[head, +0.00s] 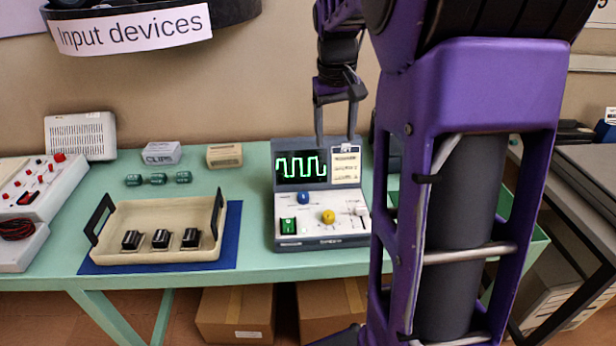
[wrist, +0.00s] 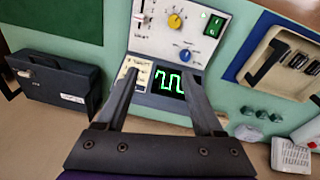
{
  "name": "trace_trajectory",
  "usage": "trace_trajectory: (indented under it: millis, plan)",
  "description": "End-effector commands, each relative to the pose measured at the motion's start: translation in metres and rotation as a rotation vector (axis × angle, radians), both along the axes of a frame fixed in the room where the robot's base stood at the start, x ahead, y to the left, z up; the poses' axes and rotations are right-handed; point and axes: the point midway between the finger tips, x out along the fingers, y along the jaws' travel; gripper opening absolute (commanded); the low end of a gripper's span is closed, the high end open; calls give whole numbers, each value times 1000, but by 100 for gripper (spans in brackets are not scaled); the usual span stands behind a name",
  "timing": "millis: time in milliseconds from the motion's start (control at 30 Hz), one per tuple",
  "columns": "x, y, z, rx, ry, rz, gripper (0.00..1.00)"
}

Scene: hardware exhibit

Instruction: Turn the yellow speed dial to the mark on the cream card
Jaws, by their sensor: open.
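The yellow speed dial (head: 328,217) sits on the sloped white front panel of a grey console (head: 322,241). It also shows upright-panel side up in the wrist view (wrist: 175,21). The cream card (head: 346,168) is on the console's raised back, right of the screen; its marks are too small to read. In the wrist view the card (wrist: 139,72) is partly covered by a finger. My gripper (head: 335,138) is open and empty, above and behind the dial near the console's top edge. Its fingers (wrist: 159,72) are apart from the dial.
A blue knob (head: 303,197), a green switch (head: 288,226) and a white lever (head: 361,210) flank the dial. A screen (head: 301,166) shows a green wave. A cream tray (head: 150,252) stands left on a blue mat. My arm hides the table to the right.

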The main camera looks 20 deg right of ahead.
Motion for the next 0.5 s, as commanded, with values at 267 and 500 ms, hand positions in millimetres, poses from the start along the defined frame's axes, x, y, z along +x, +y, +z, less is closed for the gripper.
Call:
trace_trajectory:
  millis: [267,500]
  plan:
    - [-29,11,-28,89,114,16,69]
    - [-29,11,-70,87,113,15,69]
